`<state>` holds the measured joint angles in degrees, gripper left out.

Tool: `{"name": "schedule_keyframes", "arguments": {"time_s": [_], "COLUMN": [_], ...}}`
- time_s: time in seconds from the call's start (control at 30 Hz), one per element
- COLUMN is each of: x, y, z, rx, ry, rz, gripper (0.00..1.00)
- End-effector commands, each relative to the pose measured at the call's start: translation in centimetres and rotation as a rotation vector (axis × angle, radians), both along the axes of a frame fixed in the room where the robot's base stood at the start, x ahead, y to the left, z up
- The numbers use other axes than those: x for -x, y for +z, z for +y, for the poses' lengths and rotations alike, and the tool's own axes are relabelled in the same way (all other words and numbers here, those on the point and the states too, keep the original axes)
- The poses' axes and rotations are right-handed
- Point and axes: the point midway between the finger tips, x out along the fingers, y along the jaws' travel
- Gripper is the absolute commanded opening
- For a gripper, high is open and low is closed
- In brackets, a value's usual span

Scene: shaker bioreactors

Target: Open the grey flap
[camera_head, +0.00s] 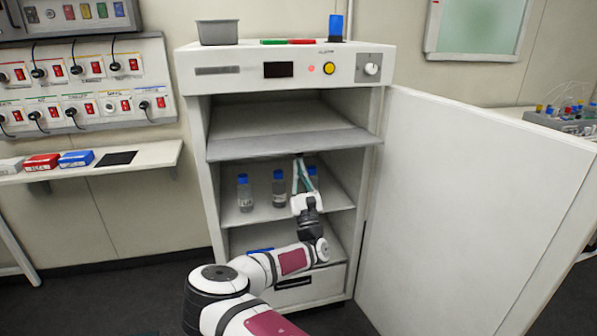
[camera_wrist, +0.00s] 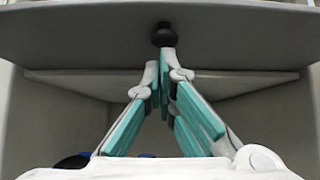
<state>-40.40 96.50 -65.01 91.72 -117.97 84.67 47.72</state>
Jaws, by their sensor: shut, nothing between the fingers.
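The grey flap (camera_head: 250,147) spans the upper part of the open white cabinet, above the shelf with bottles. In the wrist view the flap (camera_wrist: 80,40) fills the top of the picture and carries a round black knob (camera_wrist: 164,35). My gripper (camera_head: 299,160) reaches into the cabinet just under the flap's front edge. Its teal-padded fingers (camera_wrist: 163,66) are together and empty, with the tips right by the knob. I cannot tell whether they touch it. The knob is not visible in the head view.
The cabinet door (camera_head: 470,200) stands wide open at the right. Blue-capped bottles (camera_head: 244,193) stand on the middle shelf (camera_head: 262,215), one partly behind my gripper. A grey bin (camera_head: 218,33) and a blue-topped item (camera_head: 336,27) are on the cabinet top.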

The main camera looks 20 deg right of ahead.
Motion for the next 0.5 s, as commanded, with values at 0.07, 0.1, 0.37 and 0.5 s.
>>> {"name": "schedule_keyframes", "arguments": {"time_s": [0.07, 0.1, 0.37, 0.5], "x": [0.0, 0.0, 0.4, 0.6], "y": [0.0, 0.1, 1.2, 1.6], "z": [0.0, 0.0, 0.0, 0.0], "rx": [0.0, 0.0, 0.0, 0.0], "ry": [0.0, 0.0, 0.001, 0.001], "rz": [0.001, 0.004, 0.054, 0.088], "gripper": [0.0, 0.0, 0.0, 0.0]}}
